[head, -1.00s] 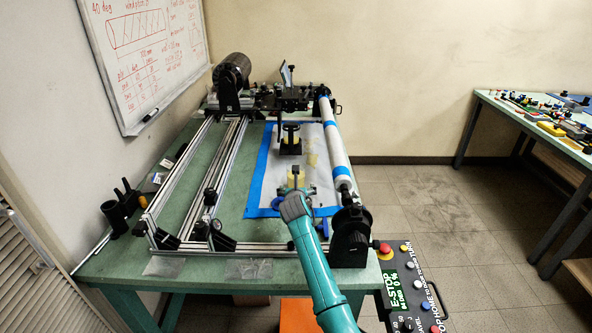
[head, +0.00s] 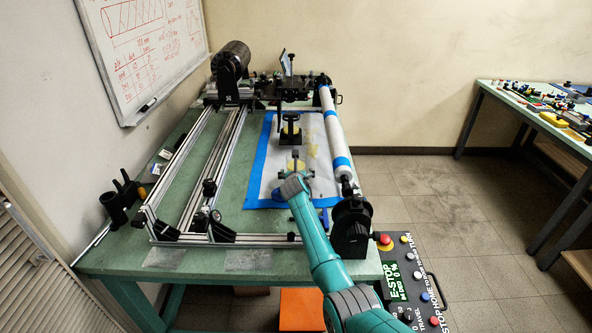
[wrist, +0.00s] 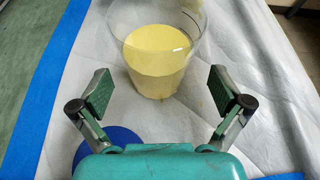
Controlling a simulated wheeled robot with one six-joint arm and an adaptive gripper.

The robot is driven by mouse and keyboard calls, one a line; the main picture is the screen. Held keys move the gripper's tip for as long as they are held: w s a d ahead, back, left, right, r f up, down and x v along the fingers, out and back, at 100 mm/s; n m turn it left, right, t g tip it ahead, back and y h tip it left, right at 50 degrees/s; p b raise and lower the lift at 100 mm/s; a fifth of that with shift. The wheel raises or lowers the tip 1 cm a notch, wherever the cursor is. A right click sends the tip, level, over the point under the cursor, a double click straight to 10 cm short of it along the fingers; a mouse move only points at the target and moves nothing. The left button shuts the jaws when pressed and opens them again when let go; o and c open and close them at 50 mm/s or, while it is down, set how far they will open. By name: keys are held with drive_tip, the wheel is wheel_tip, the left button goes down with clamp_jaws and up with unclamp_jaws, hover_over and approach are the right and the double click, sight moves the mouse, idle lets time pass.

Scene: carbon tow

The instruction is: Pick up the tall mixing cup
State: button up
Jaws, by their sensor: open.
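A clear cup (wrist: 157,65) holding pale yellow liquid stands upright on the white sheet (wrist: 265,100) in the wrist view. It is ahead of my gripper (wrist: 160,90), whose two green-padded fingers are spread wide on either side of the cup's near part. The pads do not touch it, and nothing is held. The cup's top is cut off by the picture edge. In the head view the cup (head: 296,164) is small, just beyond my gripper (head: 295,172), and partly hidden by it.
A black stand (head: 290,128) is beyond the cup. A white roller with blue bands (head: 334,130) runs along the right, and metal rails (head: 232,150) along the left. A round blue thing (wrist: 118,142) lies near my left finger.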

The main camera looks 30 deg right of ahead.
drive_tip(key=shift+x, duration=1.7)
drive_tip(key=shift+a, duration=0.1)
drive_tip(key=c, duration=1.2)
drive_tip(key=shift+c, duration=1.2)
drive_tip(key=shift+r, duration=0.15)
